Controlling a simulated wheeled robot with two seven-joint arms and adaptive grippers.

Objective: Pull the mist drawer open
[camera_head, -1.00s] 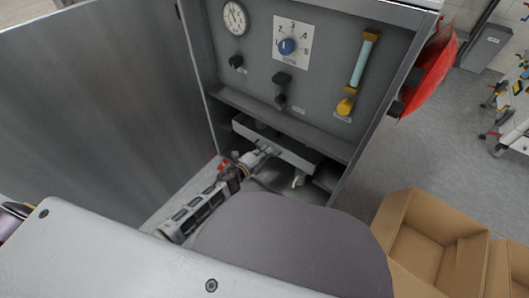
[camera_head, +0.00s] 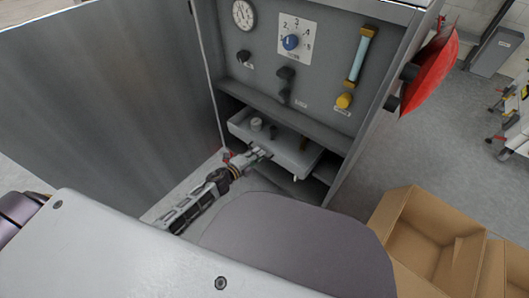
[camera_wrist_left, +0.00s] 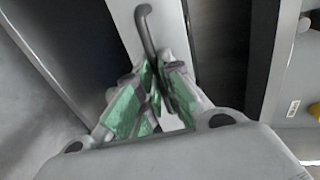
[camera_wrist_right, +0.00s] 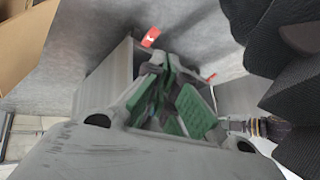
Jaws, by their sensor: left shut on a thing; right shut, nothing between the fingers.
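The mist drawer (camera_head: 305,150) is a light grey shallow tray in the lower opening of the cabinet. It stands partly out, and a small white pot (camera_head: 256,124) and darker small items show inside it. My left gripper (camera_head: 262,153) is at the drawer's front. In the left wrist view its green-padded fingers (camera_wrist_left: 158,88) are shut on the dark curved handle (camera_wrist_left: 146,28) on the pale drawer front. My right gripper (camera_wrist_right: 168,85) shows only in the right wrist view, shut and empty, away from the drawer.
The open cabinet door (camera_head: 110,100) stands to the left of my left arm. Cardboard boxes (camera_head: 425,235) stand at the lower right.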

